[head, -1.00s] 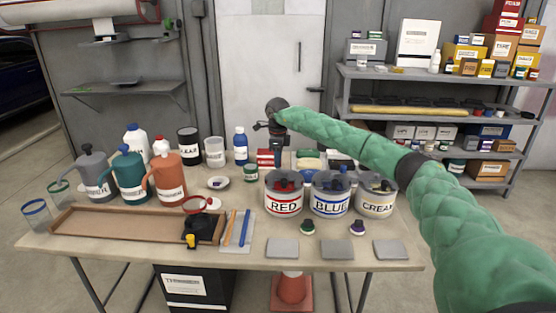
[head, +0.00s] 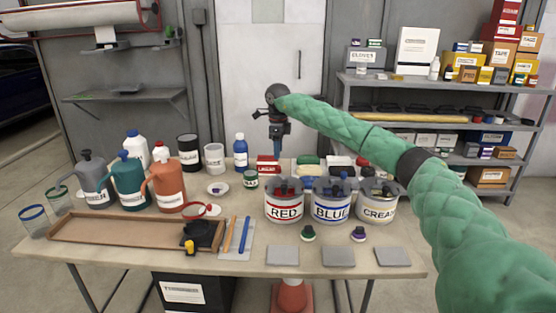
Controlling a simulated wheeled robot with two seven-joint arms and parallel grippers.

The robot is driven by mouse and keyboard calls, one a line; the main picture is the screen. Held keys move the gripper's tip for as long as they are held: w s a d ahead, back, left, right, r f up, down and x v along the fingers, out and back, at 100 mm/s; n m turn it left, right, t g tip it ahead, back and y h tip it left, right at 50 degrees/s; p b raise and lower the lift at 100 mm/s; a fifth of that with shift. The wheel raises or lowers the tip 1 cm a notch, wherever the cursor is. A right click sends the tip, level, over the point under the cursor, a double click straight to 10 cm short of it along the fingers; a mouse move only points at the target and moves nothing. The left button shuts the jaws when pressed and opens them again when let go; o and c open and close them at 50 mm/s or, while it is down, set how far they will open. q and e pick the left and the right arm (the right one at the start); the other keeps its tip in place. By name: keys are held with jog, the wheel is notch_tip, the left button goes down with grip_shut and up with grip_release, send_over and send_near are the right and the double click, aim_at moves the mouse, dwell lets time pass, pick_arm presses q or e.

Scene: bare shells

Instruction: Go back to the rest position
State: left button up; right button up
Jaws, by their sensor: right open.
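My right arm reaches in from the right over the workbench (head: 130,258). My right gripper (head: 278,140) points down above the back of the bench, in front of the pale door. It is small and dark at this distance, and I see nothing clearly held in it. It is open. It hangs above and behind the RED can (head: 284,206) and beside the red-and-white box (head: 268,165). A blue patch shows just under it; I cannot tell what it belongs to. My left gripper is not in view.
The BLUE can (head: 331,207) and CREAM can (head: 377,207) stand beside the RED can. Several jugs, including an orange jug (head: 168,185), and a blue bottle (head: 240,150) stand left. A wooden tray (head: 130,217) lies at the front left. A loaded shelf (head: 440,80) stands at the back right.

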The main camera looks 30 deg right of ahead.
jog(key=shift+r, duration=0.5)
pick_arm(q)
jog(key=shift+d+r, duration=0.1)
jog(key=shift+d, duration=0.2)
